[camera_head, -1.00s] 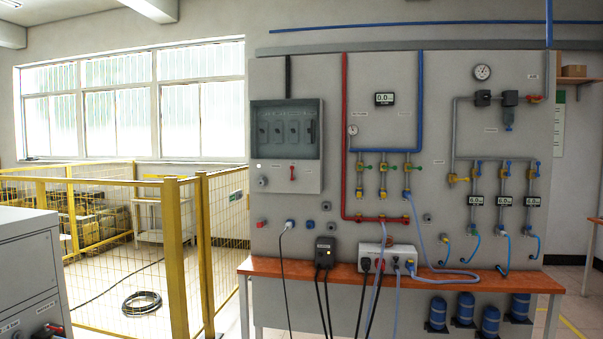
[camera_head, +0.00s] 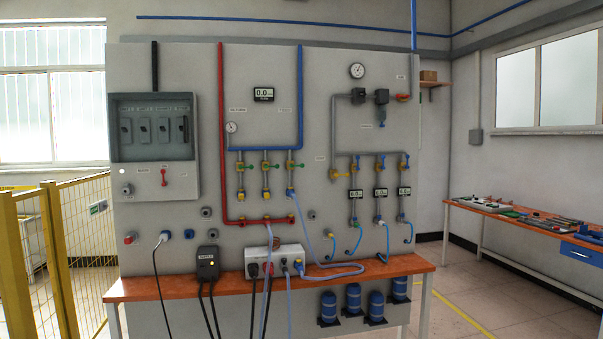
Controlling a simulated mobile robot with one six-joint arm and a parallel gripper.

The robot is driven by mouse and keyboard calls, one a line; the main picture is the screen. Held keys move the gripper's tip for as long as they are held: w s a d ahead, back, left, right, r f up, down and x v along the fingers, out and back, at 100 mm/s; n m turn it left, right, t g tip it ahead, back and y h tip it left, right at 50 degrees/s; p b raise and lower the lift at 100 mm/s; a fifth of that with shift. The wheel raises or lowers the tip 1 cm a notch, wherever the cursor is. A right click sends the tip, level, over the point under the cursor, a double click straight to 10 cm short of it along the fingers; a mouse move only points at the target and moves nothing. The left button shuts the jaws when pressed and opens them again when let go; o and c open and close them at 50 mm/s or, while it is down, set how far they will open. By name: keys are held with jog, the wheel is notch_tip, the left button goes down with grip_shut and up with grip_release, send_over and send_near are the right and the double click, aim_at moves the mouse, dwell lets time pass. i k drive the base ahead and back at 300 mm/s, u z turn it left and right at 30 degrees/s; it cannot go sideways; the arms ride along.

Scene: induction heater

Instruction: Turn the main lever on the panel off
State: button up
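The grey panel (camera_head: 205,80) stands upright behind an orange-topped bench. On its left side is an electrical box (camera_head: 153,145) with a window over several dark switches. Below the window is a small red lever (camera_head: 164,177), which looks roughly vertical; its labels are too small to read. A small white light (camera_head: 122,171) glows at the box's lower left. My gripper is not in view.
The orange bench top (camera_head: 140,288) carries a black box (camera_head: 208,263) and a white socket box (camera_head: 275,262) with hanging cables. A yellow mesh fence (camera_head: 85,225) stands at left. A tool table (camera_head: 540,225) is at right, with open floor between.

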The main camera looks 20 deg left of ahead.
aim_at(163, 171)
jog(key=z, duration=0.3)
jog(key=i, duration=3.05)
jog(key=u, duration=2.65)
jog(key=i, duration=1.5)
jog(key=u, duration=1.2)
